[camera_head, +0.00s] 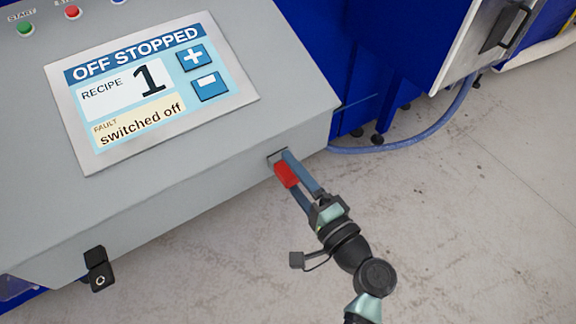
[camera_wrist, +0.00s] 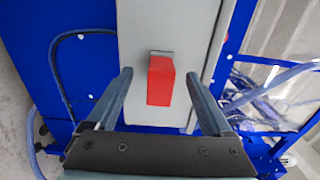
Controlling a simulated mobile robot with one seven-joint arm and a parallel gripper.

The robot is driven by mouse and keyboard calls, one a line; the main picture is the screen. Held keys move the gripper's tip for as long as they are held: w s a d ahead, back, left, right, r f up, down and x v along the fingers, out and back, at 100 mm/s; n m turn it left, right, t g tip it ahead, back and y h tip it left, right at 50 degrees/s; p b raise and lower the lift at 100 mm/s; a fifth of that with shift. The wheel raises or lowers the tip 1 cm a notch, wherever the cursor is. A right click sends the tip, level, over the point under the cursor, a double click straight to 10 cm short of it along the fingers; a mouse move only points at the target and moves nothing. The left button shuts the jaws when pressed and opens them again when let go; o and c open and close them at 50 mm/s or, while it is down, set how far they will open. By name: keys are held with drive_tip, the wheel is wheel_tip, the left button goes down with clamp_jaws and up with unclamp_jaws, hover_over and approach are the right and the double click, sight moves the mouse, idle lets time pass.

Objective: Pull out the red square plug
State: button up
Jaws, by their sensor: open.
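The red square plug (camera_head: 286,174) sticks out of a socket on the front face of the grey control panel, near its right corner. In the wrist view the plug (camera_wrist: 160,82) sits in the middle, its grey socket edge showing just above it. My gripper (camera_head: 286,162) is at the plug with its two blue-grey fingers. In the wrist view my open gripper (camera_wrist: 158,85) has one finger on each side of the plug, with a gap visible on both sides. How deep the plug sits in the socket is hidden.
The grey panel (camera_head: 200,185) carries a screen (camera_head: 150,90) reading "OFF STOPPED", recipe 1, fault "switched off". Green (camera_head: 25,28) and red (camera_head: 72,12) buttons sit at the top left. A black switch (camera_head: 98,268) is on the front face. A blue hose (camera_head: 400,145) runs behind. Floor in front is clear.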

sight(296, 181)
drive_tip(key=shift+c, duration=0.3)
clamp_jaws()
idle(0.4)
idle(0.9)
drive_tip(key=shift+v, duration=2.95)
